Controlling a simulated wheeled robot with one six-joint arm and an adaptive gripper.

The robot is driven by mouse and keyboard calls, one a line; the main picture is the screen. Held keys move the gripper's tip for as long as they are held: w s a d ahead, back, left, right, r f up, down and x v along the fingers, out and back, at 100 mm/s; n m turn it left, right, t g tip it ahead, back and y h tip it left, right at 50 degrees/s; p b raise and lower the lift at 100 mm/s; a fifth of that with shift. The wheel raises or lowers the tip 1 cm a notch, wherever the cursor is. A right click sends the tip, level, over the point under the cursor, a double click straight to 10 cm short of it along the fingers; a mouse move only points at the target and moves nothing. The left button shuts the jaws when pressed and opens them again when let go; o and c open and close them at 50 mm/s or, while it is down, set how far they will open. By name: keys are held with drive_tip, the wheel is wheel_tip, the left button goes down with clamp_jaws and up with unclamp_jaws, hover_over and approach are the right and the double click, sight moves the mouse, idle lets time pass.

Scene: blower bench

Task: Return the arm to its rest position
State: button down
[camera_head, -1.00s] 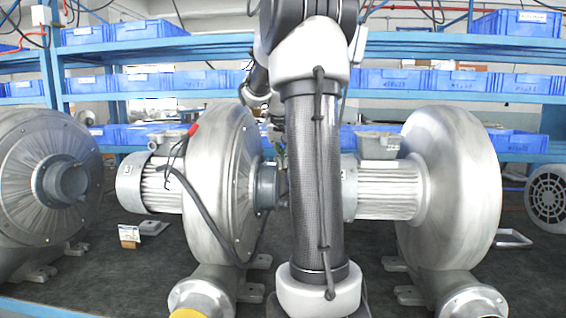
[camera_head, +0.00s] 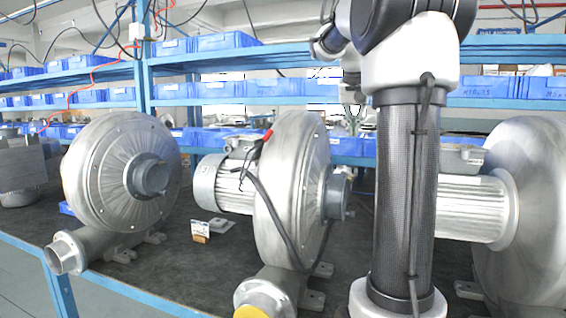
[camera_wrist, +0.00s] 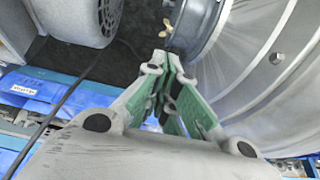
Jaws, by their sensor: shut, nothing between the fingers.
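My gripper (camera_wrist: 165,62) shows in the wrist view with its two green-padded fingers together at the tips and nothing between them. In the head view my arm rises at the right of centre and bends over to the left at the top. The gripper end is small there, in front of the shelf, and its fingers are too small to make out. In the wrist view a blower's metal casing (camera_wrist: 265,75) and grey flange (camera_wrist: 197,22) lie beyond the fingertips.
A silver blower (camera_head: 290,190) with a black cable stands left of my arm. Another blower (camera_head: 120,170) is further left, and one (camera_head: 515,215) is partly hidden at right. Blue shelves (camera_head: 225,90) with bins run behind. A small tag (camera_head: 201,231) lies on the dark bench.

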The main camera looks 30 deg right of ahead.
drive_tip(key=s+a+f+n+y, duration=0.2)
drive_tip(key=s+a+f+n, duration=0.3)
drive_tip(key=s+a+f, duration=0.4)
drive_tip(key=s+a+f+n+t+y, duration=0.1)
drive_tip(key=s+a+f+n, duration=0.3)
drive_tip(key=s+a+f, duration=0.6)
drive_tip(key=s+a, duration=0.1)
drive_tip(key=a, duration=0.4)
drive_tip(key=shift+s+a+n+y, duration=0.25)
drive_tip(key=shift+n+y, duration=0.15)
